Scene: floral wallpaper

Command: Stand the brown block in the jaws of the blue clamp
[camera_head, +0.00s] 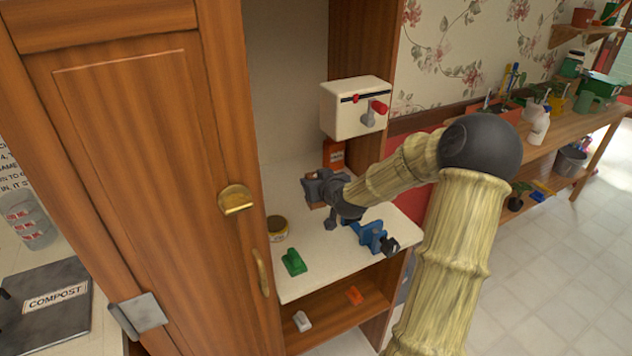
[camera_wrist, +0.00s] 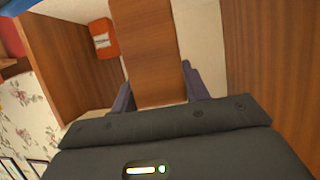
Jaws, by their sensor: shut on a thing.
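The brown block (camera_wrist: 155,50) is a long wooden piece between the two fingers of my gripper (camera_wrist: 158,90) in the wrist view. My gripper is shut on it. In the head view my gripper (camera_head: 322,192) is over the cream shelf, and only a small brown part of the block (camera_head: 317,206) shows beside it. The blue clamp (camera_head: 372,238) lies near the shelf's front right edge, to the right of and nearer than my gripper. It has a dark end piece, and my arm partly hides it. The block is apart from the clamp.
A green clamp-like item (camera_head: 293,262) and a yellow-labelled tin (camera_head: 277,228) stand left on the cream shelf (camera_head: 325,262). An orange box (camera_head: 333,153) stands behind my gripper, under a white wall-mounted box (camera_head: 350,108). A wooden cabinet door (camera_head: 140,150) stands close on the left.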

